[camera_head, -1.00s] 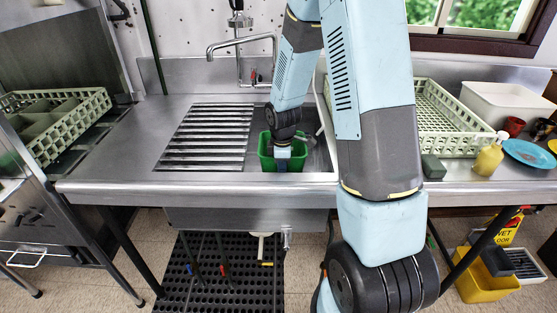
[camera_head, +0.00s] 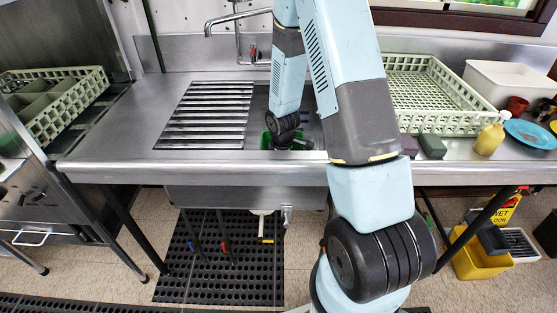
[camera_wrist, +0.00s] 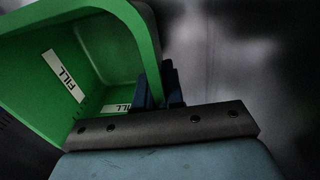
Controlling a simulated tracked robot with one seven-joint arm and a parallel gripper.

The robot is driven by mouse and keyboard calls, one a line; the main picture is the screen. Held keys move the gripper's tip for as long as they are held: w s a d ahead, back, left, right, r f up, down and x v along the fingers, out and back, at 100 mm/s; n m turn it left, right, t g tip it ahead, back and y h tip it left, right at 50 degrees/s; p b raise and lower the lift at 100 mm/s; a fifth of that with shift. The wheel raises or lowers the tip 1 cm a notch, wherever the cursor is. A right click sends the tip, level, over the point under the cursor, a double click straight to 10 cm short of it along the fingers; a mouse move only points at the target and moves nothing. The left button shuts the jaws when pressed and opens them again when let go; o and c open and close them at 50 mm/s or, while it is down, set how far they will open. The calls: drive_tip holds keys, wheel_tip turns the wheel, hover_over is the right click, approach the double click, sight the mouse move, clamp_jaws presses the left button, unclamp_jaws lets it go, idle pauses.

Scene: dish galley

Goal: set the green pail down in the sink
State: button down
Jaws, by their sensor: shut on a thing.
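The green pail (camera_head: 268,140) is low in the sink basin (camera_head: 314,130), mostly hidden behind my arm and the counter's front edge. In the wrist view the pail (camera_wrist: 100,50) fills the upper left, with white "FILL" labels on its inside. My gripper (camera_wrist: 160,88) is shut on the pail's wall at its right side. In the head view my gripper is hidden behind the wrist, down in the basin. I cannot tell whether the pail's base touches the sink floor.
A ribbed drainboard (camera_head: 206,115) lies left of the basin. The faucet (camera_head: 237,18) stands behind. A yellow mop bucket (camera_head: 482,262) stands on the floor.

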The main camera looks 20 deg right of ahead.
drive_tip(key=shift+f, duration=2.45)
drive_tip(key=c, duration=1.2)
unclamp_jaws()
